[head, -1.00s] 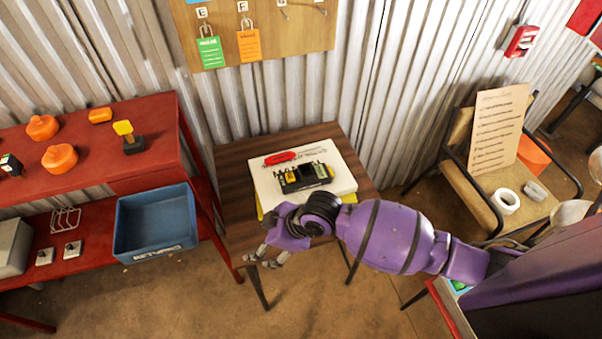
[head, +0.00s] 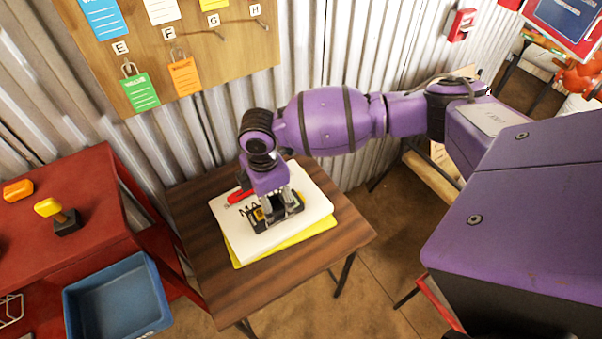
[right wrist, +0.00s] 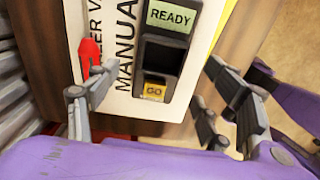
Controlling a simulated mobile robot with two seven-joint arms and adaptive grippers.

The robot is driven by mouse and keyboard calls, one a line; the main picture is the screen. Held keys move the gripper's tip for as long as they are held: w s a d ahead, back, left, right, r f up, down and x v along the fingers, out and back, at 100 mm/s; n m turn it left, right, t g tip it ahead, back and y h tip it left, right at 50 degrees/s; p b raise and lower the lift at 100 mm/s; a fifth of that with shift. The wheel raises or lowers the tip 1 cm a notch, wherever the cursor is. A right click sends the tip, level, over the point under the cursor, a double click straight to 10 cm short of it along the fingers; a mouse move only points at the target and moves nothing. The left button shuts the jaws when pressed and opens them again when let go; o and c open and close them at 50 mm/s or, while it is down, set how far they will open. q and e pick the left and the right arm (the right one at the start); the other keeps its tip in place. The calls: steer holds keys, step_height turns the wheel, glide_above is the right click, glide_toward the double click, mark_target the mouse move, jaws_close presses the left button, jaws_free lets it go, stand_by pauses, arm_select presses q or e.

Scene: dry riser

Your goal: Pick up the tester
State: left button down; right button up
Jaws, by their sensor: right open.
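The tester (head: 291,216) is a black device lying on the white manual on the small wooden table. In the right wrist view, the tester (right wrist: 160,57) shows a green READY label and a yellow GO button. My right gripper (head: 279,204) is over the tester, pointing down, and hides part of it in the head view. In the right wrist view, its fingers (right wrist: 141,108) are spread wide, one on each side of the tester, with nothing held. I cannot tell how high they are above the manual. My left gripper is out of view.
A red tool (head: 240,196) lies on the manual (head: 316,207) beside the tester, close to one finger. A yellow folder (head: 240,252) lies under the manual. The wooden table (head: 195,215) is otherwise clear. A red bench (head: 95,185) and blue bin (head: 118,300) stand left.

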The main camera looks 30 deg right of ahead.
mark_target(277, 207)
step_height(277, 207, down, 4)
steer(key=shift+w+f, duration=0.1)
steer(key=shift+c, duration=0.5)
steer(key=shift+a+r, duration=0.1)
steer(key=shift+r, duration=0.1)
steer(key=c, duration=1.4)
